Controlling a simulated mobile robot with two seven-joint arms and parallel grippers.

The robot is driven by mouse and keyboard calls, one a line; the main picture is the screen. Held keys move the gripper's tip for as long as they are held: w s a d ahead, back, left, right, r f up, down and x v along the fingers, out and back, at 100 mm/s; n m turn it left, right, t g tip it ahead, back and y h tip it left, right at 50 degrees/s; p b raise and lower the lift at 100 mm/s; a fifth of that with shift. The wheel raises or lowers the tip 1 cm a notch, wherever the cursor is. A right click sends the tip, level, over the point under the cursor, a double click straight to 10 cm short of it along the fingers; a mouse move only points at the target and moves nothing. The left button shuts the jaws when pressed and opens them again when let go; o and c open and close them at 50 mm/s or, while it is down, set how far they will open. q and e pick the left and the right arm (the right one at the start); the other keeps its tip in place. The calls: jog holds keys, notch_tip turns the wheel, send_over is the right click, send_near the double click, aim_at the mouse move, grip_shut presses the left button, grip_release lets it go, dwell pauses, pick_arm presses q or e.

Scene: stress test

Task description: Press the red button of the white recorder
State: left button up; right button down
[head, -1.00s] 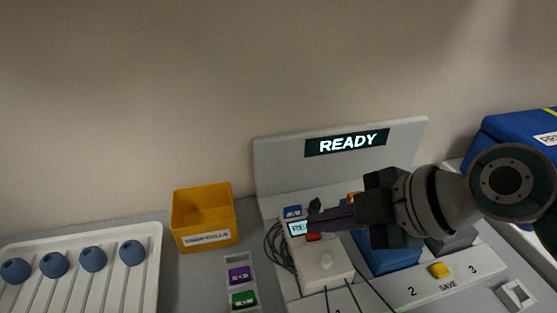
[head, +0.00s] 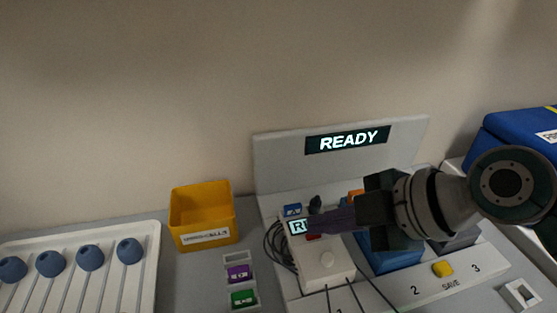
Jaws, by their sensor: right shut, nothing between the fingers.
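The white recorder (head: 313,262) stands on the console at the lower middle of the head view. Its small screen (head: 297,227) is partly covered by my right gripper's fingers. A sliver of the red button (head: 312,238) shows just under the fingertips; the rest is hidden. My right gripper (head: 312,227) is shut and empty, its fingers pointing left over the recorder's top. I cannot tell whether the fingertips touch the button. My left gripper is not in view.
A panel behind reads READY (head: 348,140). A blue device (head: 395,260) stands right of the recorder, under my right gripper. A yellow button (head: 443,269) sits in front. A yellow bin (head: 203,216), purple (head: 238,273) and green (head: 242,298) modules and a white rack (head: 150,262) lie left.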

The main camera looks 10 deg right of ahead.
aim_at(322, 238)
jog(key=shift+r+p, duration=0.75)
jog(key=shift+r, duration=0.15)
jog(key=shift+r, duration=0.1)
notch_tip(322, 238, up, 5)
jog(key=p, duration=0.4)
jog(key=shift+s, duration=0.15)
dwell(0.5)
